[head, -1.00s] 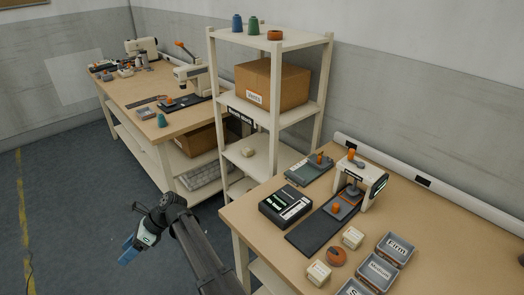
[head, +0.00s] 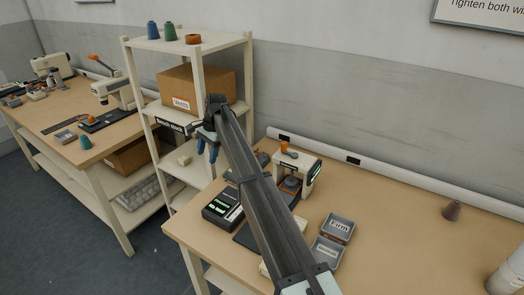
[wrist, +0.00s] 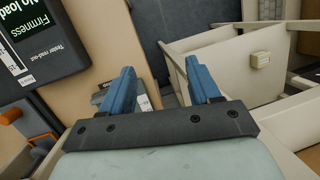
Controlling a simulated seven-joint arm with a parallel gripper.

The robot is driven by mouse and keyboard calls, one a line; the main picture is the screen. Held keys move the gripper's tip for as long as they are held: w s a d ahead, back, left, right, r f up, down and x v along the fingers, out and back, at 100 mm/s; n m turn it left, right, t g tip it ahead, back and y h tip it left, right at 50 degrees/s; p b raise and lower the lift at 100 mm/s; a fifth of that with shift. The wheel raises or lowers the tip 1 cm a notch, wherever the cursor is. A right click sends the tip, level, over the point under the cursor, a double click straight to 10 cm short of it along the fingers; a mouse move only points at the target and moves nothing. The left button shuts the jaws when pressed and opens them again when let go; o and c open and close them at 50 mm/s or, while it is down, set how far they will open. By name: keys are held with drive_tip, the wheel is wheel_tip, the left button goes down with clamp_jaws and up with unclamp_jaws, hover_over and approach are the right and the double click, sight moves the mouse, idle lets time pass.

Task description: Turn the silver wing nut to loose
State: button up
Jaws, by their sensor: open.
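My gripper (head: 207,148) is in the air above the left end of the near bench, in front of the shelf rack. In the wrist view its two blue fingers (wrist: 160,66) are apart with nothing held between them. The white bench press (head: 309,175) with an orange knob on top stands on the near bench, to the right of my gripper in the head view. I cannot make out a silver wing nut for certain. My arm hides part of the bench around the press.
A black read-out box (head: 222,208) lies on the bench; it shows in the wrist view (wrist: 45,45) too. Grey labelled trays (head: 338,228) sit right of my arm. The shelf rack (head: 246,75) holds a cardboard box (head: 205,88). A brown cone (head: 452,210) stands at right.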

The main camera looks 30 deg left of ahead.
drive_tip(key=w+d+r+t+h, duration=0.1)
drive_tip(key=w+d+r, duration=0.1)
drive_tip(key=w+d, duration=0.35)
drive_tip(key=w+d+r+n+t, duration=0.1)
drive_tip(key=w+d+r, duration=0.15)
drive_tip(key=w, duration=0.65)
drive_tip(key=w+d+r+h, duration=0.1)
drive_tip(key=w+d+r, duration=0.1)
drive_tip(key=w+d, duration=0.35)
drive_tip(key=f, duration=0.4)
drive_tip(key=w+f, duration=0.1)
drive_tip(key=f, duration=0.4)
drive_tip(key=w+a+f, duration=0.1)
drive_tip(key=f, duration=0.3)
drive_tip(key=shift+f, duration=0.35)
drive_tip(key=c, duration=1)
drive_tip(key=shift+c, duration=0.2)
